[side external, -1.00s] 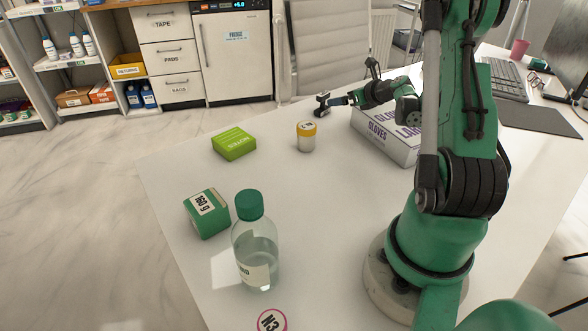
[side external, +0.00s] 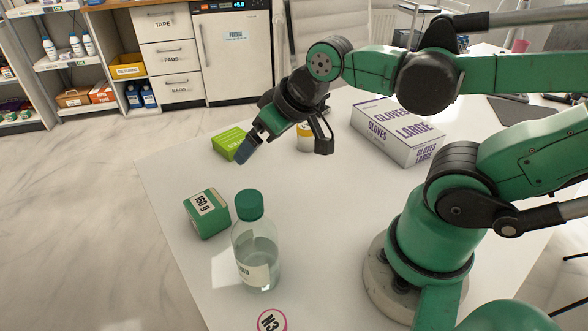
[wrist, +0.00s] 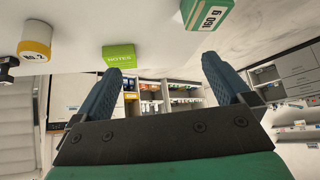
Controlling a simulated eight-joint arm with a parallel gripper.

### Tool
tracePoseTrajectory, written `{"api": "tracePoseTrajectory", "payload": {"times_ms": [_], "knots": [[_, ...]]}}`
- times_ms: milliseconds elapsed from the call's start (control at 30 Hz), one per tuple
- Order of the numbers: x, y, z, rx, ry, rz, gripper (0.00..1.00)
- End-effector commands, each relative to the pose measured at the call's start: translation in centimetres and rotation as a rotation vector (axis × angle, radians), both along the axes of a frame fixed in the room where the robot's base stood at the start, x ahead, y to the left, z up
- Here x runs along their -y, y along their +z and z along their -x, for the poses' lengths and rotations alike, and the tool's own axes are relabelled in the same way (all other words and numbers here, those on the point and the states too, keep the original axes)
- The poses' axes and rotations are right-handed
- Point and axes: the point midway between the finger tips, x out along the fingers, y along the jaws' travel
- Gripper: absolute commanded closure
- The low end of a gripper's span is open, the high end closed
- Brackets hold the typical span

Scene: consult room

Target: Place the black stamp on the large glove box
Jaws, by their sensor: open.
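The large glove box (side external: 376,142), white with purple lettering, lies on the right part of the table with its printed top bare. My gripper (side external: 243,152) is left of it in the side view, pointing down-left above the table near the green notes box. Its blue fingers (wrist: 162,68) are apart with nothing between them in the wrist view. A small black object, probably the black stamp (wrist: 6,68), is cut off at the left edge of the wrist view beside the yellow-lidded jar. In the side view I cannot see it; my arm covers that area.
The green notes box (side external: 228,141), yellow-lidded jar (side external: 305,143), green 160 g box (side external: 206,214) and green-capped bottle (side external: 257,252) stand on the white table. A round N3 label or lid (side external: 271,321) is at the front. The table centre is clear.

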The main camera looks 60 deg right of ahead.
Motion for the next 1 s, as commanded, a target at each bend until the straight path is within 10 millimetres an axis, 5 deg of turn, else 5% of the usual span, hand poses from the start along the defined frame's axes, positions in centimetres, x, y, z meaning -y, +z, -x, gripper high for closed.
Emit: {"api": "tracePoseTrajectory", "payload": {"times_ms": [467, 633, 767, 1000], "knots": [[-0.2, 0.0, 0.3, -0.001, 0.044, 0.034, 0.03], [1.1, 1.0, -1.0, -0.019, 0.023, 0.042, 0.03], [4.3, 2.6, -3.7, -0.061, -0.014, 0.055, 0.03], [14.0, 3.6, -8.6, -0.145, -0.073, 0.063, 0.03]]}}
